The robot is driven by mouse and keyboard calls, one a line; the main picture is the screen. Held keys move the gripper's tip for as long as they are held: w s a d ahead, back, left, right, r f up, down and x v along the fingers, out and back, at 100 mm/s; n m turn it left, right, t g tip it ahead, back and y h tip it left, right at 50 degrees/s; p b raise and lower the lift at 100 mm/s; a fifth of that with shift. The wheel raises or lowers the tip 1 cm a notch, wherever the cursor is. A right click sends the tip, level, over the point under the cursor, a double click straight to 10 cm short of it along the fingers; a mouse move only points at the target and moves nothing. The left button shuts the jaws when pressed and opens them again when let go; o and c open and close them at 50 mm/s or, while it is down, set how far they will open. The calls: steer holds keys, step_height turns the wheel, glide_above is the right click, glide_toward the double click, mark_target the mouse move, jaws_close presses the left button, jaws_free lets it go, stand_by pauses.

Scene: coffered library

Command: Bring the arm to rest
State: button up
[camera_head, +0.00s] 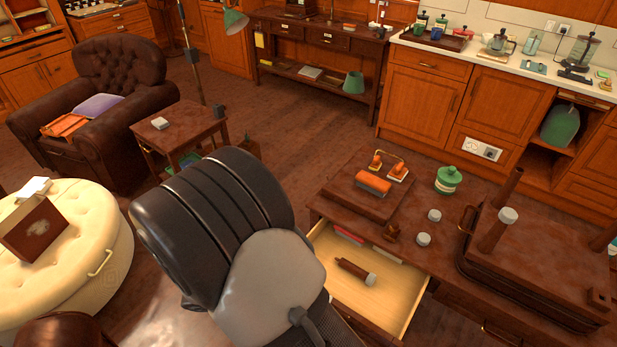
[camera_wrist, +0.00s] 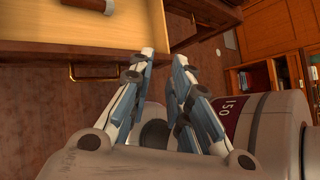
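My gripper (camera_wrist: 164,55) shows in the wrist view. Its two fingers lean toward each other, but a clear gap stays between the tips and nothing is between them. It is in front of the open drawer (camera_wrist: 60,38), whose front with a brass handle shows at the upper left. In the head view my dark arm covers the lower middle, and the gripper itself is hidden. The same drawer (camera_head: 325,283) stands pulled out of the desk, to the right of my arm. A brown stamp-like handle (camera_head: 356,271) lies in it.
The desk (camera_head: 450,265) carries an orange roller on a board (camera_head: 350,197), a green jar (camera_head: 448,180) and a large press (camera_head: 535,235). A cream ottoman (camera_head: 85,275) stands left of my arm. A small side table (camera_head: 180,125) and an armchair (camera_head: 115,75) stand behind. Open floor (camera_head: 320,120) lies beyond.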

steer(key=s+d+r+m+y, duration=0.3)
steer(key=d+r+m, duration=0.1)
steer(key=r+m, duration=0.4)
steer(key=s+d+r+m+t+y, duration=0.1)
steer(key=s+d+r+m+y, duration=0.2)
steer(key=r+m, duration=0.5)
steer(key=s+d+r+m+t+y, duration=0.1)
steer(key=s+d+r+m+y, duration=0.3)
steer(key=m, duration=0.7)
steer(key=shift+d+r, duration=1)
steer(key=shift+r, duration=1.2)
